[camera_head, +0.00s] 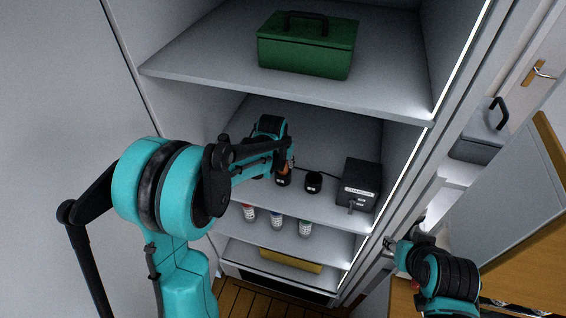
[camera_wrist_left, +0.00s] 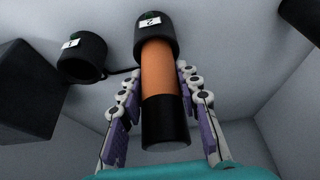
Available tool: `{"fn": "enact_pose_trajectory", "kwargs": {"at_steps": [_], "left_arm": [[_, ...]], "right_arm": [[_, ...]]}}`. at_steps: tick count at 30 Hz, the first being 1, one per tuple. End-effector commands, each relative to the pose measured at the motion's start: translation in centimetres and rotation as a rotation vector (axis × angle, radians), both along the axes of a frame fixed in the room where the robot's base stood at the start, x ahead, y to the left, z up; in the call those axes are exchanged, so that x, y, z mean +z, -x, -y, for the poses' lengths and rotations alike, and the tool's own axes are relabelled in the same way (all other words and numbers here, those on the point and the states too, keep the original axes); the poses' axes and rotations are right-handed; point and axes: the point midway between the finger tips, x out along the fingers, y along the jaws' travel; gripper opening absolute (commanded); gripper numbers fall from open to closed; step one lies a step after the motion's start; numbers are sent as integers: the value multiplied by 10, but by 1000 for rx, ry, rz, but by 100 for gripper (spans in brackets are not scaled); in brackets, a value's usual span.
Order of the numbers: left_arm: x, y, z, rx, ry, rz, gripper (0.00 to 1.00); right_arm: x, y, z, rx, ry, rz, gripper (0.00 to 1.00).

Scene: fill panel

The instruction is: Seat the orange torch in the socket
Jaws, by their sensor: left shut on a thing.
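The orange torch (camera_wrist_left: 158,75) has an orange body and a black end section. My left gripper (camera_wrist_left: 157,78) is shut on it, with fingers on both sides of the body. In the left wrist view its far end meets a black socket (camera_wrist_left: 147,30) labelled 2; I cannot tell how deep it sits. In the head view the torch is mostly hidden by my left gripper (camera_head: 287,160), above the left black socket (camera_head: 284,180). A second black socket (camera_head: 313,183) stands to the right, empty-looking. My right gripper (camera_head: 391,246) is at the lower right, its fingers unclear.
A dark charger box (camera_head: 362,183) stands right of the sockets, with a cable behind. A green toolbox (camera_head: 307,45) is on the shelf above (camera_head: 200,62). A yellow item (camera_head: 290,262) lies below.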

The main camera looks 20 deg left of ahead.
Motion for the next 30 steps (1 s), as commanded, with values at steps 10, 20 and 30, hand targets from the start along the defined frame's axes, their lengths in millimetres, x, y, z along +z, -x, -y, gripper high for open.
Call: {"fn": "enact_pose_trajectory", "kwargs": {"at_steps": [10, 20, 30], "left_arm": [[-4, 0, 0, 0, 0, 0, 0], [-5, 0, 0, 0, 0, 0, 54], [20, 9, 0, 0, 0, 0, 54]], "right_arm": [[-2, 0, 0, 0, 0, 0, 40], [-3, 0, 0, 0, 0, 0, 40], [5, 0, 0, 0, 0, 0, 40]]}}
